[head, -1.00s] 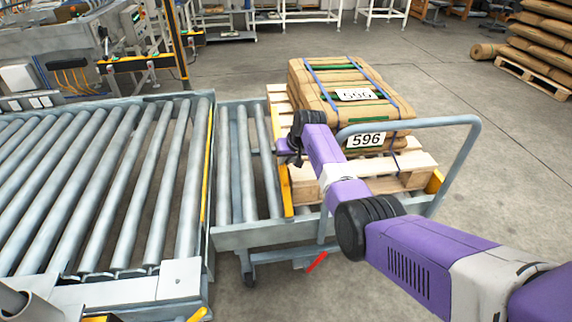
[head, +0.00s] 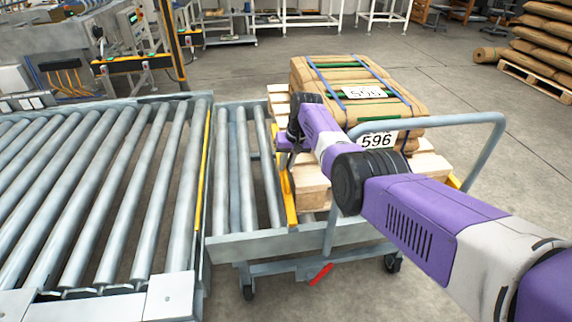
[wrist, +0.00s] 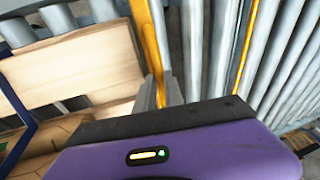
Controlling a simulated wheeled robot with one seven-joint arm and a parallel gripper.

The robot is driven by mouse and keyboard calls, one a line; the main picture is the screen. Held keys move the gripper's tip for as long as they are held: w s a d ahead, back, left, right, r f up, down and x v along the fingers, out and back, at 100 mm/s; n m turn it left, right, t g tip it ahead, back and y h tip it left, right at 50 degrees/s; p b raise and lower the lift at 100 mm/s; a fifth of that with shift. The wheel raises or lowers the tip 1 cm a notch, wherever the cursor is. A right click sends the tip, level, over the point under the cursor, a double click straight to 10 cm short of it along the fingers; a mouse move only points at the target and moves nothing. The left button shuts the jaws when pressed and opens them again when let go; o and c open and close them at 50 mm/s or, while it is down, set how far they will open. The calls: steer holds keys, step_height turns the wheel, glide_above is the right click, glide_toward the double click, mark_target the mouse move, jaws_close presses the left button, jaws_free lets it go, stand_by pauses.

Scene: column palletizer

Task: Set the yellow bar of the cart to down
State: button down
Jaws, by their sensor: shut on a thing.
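The yellow bar (head: 290,207) of the cart (head: 300,238) stands along the edge of the wooden pallet, between it and the bare rollers on the cart's left. In the wrist view the bar (wrist: 146,40) runs from the top edge down to my gripper (wrist: 160,95). The grey fingers are shut on the bar's lower visible part. In the head view the fingers are mostly hidden behind my purple arm, and part of the bar is covered too. The bar rises above the rollers in the head view.
Brown sacks (head: 345,72) labelled 596 lie strapped on the pallet (head: 312,190). The cart's grey handle (head: 480,160) arches at the right, near my arm. A red pedal (head: 321,274) sits low on the cart. A roller conveyor (head: 110,190) adjoins on the left.

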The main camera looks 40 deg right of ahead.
steer(key=c, duration=1.5)
jaws_free()
steer(key=shift+o, duration=0.2)
steer(key=shift+r, duration=0.1)
steer(key=p+v, duration=0.2)
steer(key=v, duration=0.5)
steer(key=shift+r, duration=0.3)
steer(key=shift+s, duration=0.1)
